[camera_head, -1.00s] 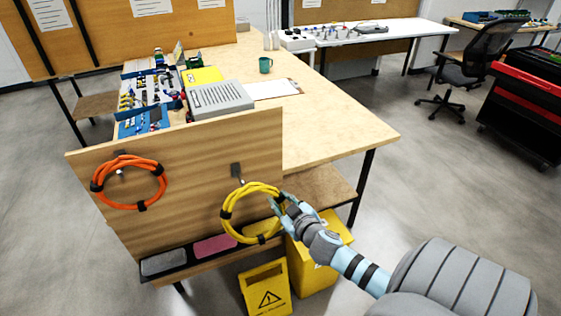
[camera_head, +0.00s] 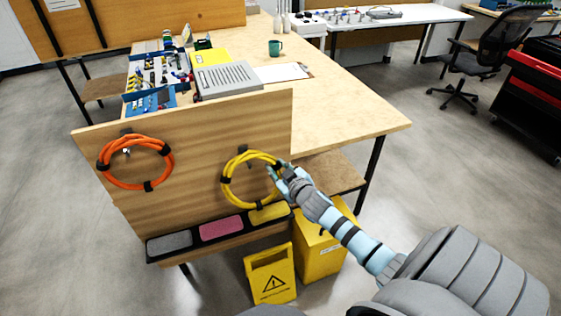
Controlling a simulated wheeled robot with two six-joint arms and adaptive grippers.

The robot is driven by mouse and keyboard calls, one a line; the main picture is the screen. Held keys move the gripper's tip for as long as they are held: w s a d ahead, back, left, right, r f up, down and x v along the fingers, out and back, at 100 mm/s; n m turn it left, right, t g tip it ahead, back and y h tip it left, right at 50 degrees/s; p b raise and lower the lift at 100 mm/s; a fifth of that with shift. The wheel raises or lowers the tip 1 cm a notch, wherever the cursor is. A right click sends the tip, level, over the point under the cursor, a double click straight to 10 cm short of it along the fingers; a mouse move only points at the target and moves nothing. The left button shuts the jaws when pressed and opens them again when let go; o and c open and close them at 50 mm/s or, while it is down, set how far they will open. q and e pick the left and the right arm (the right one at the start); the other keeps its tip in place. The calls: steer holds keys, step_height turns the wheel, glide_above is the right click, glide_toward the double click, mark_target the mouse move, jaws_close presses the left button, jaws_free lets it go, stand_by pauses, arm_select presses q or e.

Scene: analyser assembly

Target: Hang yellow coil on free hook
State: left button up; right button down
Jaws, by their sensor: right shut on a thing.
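The yellow coil (camera_head: 226,188) is a ring of cable with black ties, in front of the wooden board (camera_head: 200,128). My right gripper (camera_head: 279,173) is shut on its right side. The hook (camera_head: 243,149) is at the top edge of the coil, and its tip seems to show just inside the ring. I cannot tell whether the coil rests on the hook. The orange coil (camera_head: 104,176) hangs on the other hook (camera_head: 126,140) to the left. My left gripper is not in view.
A ledge below the board holds a grey pad (camera_head: 169,242), a pink pad (camera_head: 221,229) and a yellow pad (camera_head: 268,213). A yellow bin (camera_head: 320,257) and a warning sign (camera_head: 271,277) stand below. The workbench (camera_head: 330,108) is behind the board.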

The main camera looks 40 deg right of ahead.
steer(key=shift+b+x, duration=0.7)
steer(key=shift+x, duration=0.5)
steer(key=shift+w+d+f+b, duration=0.2)
steer(key=shift+w+f+b, duration=0.15)
steer(key=shift+f+b, duration=0.25)
steer(key=shift+w+d+f+b, duration=0.15)
steer(key=shift+w+f+b, duration=0.25)
steer(key=shift+f+b, duration=0.15)
